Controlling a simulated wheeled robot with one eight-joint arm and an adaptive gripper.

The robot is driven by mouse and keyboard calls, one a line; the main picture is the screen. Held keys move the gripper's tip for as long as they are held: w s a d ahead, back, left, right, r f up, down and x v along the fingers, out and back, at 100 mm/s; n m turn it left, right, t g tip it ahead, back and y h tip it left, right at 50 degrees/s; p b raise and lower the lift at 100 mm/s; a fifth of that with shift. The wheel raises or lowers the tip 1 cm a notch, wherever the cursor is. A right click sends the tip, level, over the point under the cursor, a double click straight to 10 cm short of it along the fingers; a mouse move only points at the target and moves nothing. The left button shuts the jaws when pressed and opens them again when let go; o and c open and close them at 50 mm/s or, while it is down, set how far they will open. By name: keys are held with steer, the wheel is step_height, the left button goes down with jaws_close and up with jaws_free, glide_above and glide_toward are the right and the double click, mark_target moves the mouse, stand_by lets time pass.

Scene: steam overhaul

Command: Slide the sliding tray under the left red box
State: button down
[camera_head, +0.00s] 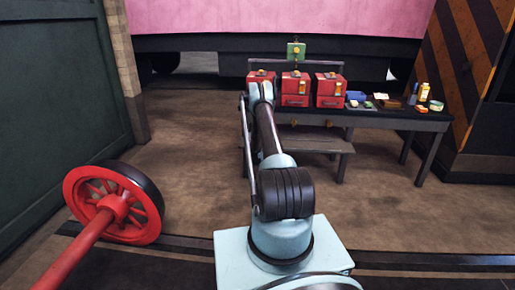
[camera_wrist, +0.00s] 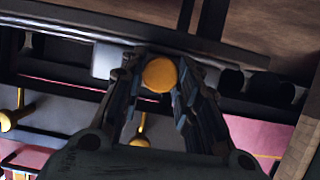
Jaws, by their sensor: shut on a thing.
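The left red box (camera_head: 261,76) stands at the left end of the dark table, partly covered by my arm in the head view. The sliding tray under it is hidden behind my arm there. In the wrist view a round golden knob (camera_wrist: 160,74) sits between the fingers of my gripper (camera_wrist: 161,82), which is shut on it. A pale grey panel (camera_wrist: 106,61) shows beside the knob; I cannot tell whether it is part of the tray. My gripper itself is hidden in the head view.
Two more red boxes (camera_head: 295,88) stand to the right, with golden knobs (camera_head: 294,123) below the tabletop. A red wheel (camera_head: 112,205) stands at left; the floor between is clear.

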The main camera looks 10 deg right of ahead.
steer(key=c, duration=1.2)
jaws_free()
steer(key=shift+a, duration=0.5)
steer(key=shift+d, duration=0.1)
steer(key=v, duration=1.2)
